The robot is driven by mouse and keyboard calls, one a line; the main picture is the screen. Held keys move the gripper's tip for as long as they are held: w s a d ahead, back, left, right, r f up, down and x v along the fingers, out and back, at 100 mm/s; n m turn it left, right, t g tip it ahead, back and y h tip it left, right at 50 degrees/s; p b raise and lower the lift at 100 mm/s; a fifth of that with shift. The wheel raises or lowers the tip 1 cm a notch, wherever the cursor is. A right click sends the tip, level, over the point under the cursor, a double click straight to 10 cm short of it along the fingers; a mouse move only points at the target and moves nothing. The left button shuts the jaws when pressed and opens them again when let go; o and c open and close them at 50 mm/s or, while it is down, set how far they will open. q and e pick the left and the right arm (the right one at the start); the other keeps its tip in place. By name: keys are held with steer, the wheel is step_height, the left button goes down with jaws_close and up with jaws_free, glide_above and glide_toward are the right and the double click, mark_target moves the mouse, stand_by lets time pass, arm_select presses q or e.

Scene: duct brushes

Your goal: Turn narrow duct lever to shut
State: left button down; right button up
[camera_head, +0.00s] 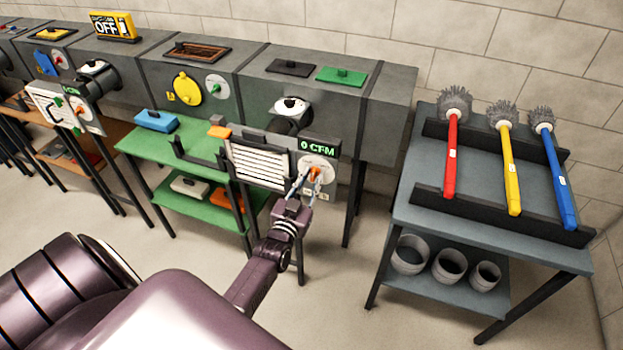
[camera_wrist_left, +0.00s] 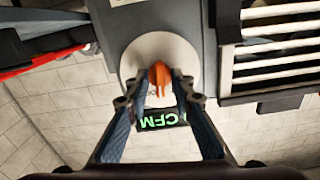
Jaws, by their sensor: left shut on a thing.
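The lever is a small orange handle (camera_head: 315,172) on a round white dial plate (camera_head: 318,163), on the front of the nearest grey duct unit (camera_head: 345,110). A display (camera_head: 318,147) above it reads 0 CFM. My left gripper (camera_head: 307,184) is at the dial with its fingers around the orange lever. In the left wrist view the lever (camera_wrist_left: 159,77) lies between the fingertips of my left gripper (camera_wrist_left: 158,92), which is shut on it. The dial plate (camera_wrist_left: 180,52) shows behind it. My right gripper is not in view.
A louvered grille (camera_head: 262,164) sits left of the dial. A green bench (camera_head: 170,150) stands behind. At right, a grey table (camera_head: 405,215) holds red (camera_head: 451,150), yellow (camera_head: 509,165) and blue (camera_head: 556,175) brushes, with buckets (camera_head: 448,265) below. Open floor lies between.

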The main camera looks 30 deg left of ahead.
arm_select(q)
steer(key=n, duration=0.5)
steer(key=shift+n, duration=0.3)
steer(key=n+b, duration=0.1)
steer(key=n, duration=0.3)
steer(key=shift+n, duration=0.3)
steer(key=c, duration=2)
jaws_free()
steer(key=shift+c, duration=0.2)
